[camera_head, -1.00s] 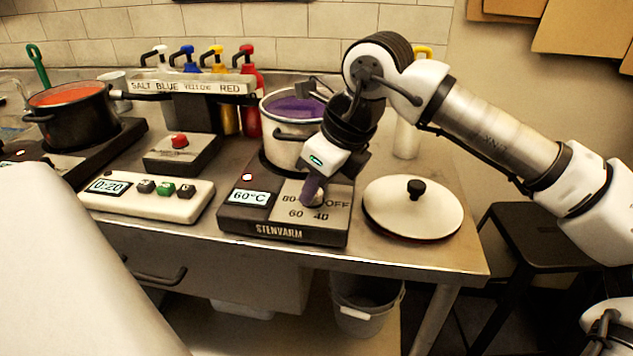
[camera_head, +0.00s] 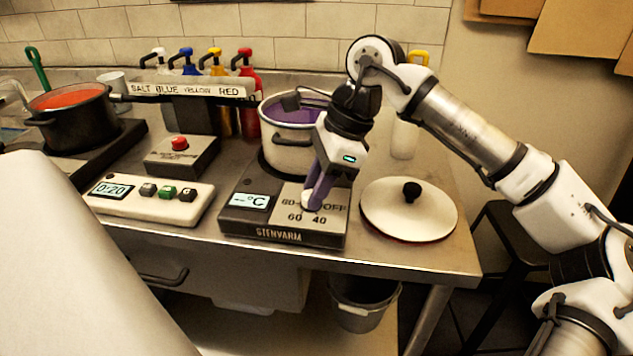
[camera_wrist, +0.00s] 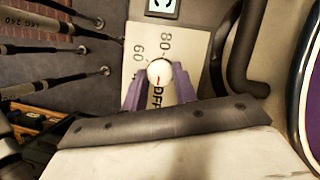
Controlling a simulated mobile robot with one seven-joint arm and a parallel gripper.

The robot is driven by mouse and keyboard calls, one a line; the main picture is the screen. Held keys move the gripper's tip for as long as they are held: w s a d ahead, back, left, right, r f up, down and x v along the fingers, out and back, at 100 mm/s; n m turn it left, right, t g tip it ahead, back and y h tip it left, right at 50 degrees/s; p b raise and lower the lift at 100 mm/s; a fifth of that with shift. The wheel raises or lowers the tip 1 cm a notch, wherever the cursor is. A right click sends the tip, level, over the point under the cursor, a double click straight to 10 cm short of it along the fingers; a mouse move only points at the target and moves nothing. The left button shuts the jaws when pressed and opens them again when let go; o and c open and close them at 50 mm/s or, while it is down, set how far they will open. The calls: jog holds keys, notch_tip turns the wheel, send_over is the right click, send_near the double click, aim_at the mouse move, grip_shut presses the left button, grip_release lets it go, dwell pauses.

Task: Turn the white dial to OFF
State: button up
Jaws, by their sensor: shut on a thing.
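The white dial (camera_wrist: 160,71) sits on the pale scale plate of the STENVARM heater (camera_head: 262,235). In the wrist view its red mark points toward the OFF lettering. In the head view the dial (camera_head: 308,201) is partly hidden by my fingers. My gripper (camera_head: 314,204) points down over the plate and is shut on the dial. Its two purple fingers (camera_wrist: 158,84) lie on either side of the dial in the wrist view. The heater's display (camera_head: 249,201) shows dashes and °C.
A pot (camera_head: 288,155) with purple liquid stands on the heater just behind my gripper. A lid with a black knob (camera_head: 411,192) lies to the right. A timer box (camera_head: 150,200) and a red-button box (camera_head: 181,155) stand to the left.

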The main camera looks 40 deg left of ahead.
dwell(0.4)
jog(key=o, duration=1)
jog(key=shift+c, duration=0.2)
jog(key=shift+r, duration=0.1)
jog(key=v, duration=1.3)
jog(key=shift+r, duration=0.3)
jog(key=shift+f, duration=0.1)
